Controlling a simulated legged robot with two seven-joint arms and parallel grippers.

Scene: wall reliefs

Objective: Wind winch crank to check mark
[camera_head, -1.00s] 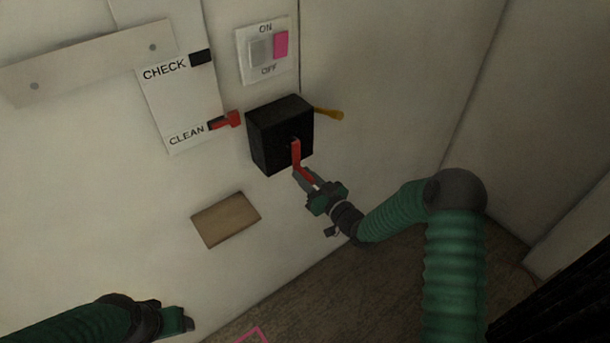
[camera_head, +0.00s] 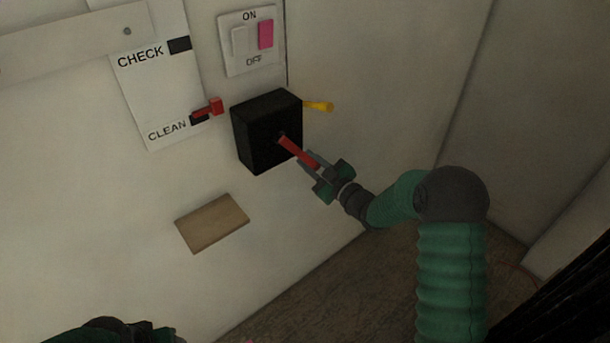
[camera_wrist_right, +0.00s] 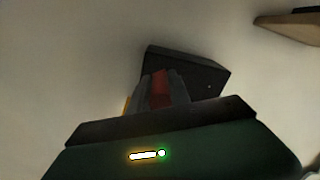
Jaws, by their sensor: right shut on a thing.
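A black winch box (camera_head: 267,130) is fixed to the pale wall. Its red crank (camera_head: 299,152) sticks out of the front face and points down to the right. My right gripper (camera_head: 316,165) is shut on the outer end of the crank. The right wrist view shows the red crank (camera_wrist_right: 160,88) between the fingers, with the black box (camera_wrist_right: 190,70) behind. A white panel carries a CHECK mark (camera_head: 180,45) and a CLEAN mark (camera_head: 199,118). A red pointer (camera_head: 214,106) sits at CLEAN. My left gripper (camera_head: 165,335) is at the bottom left edge, mostly cut off.
An ON/OFF switch plate (camera_head: 240,42) with a pink side is above the box. A yellow lever (camera_head: 319,106) sticks out at the box's right. A tan plate (camera_head: 211,223) is on the wall below. The wall between is bare.

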